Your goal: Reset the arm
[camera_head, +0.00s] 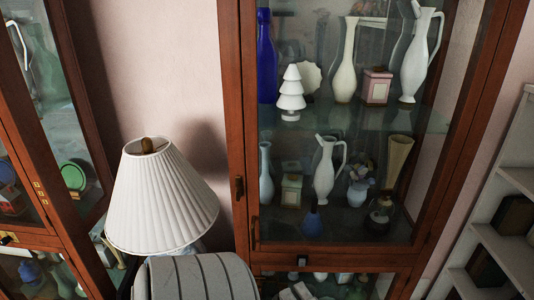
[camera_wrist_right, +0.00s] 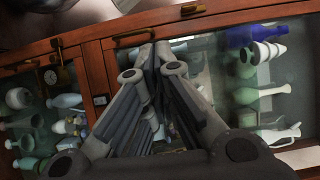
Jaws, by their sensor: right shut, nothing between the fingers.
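My right gripper (camera_wrist_right: 152,58) shows in the wrist view with its fingers together and nothing between them. It points toward the wooden cabinet front, which appears turned sideways in that view. The tall curio cabinet (camera_head: 240,140) stands upright in the head view, its glass door looking closed. I cannot make out the right gripper clearly in the head view. My left gripper is not in view.
A white pleated lamp (camera_head: 160,205) stands left of the cabinet. Another glass cabinet (camera_head: 62,225) is at far left, and white shelves (camera_head: 505,250) are at far right. Vases fill the middle cabinet, including a blue bottle (camera_head: 265,60). A grey ribbed shape at bottom centre is unclear.

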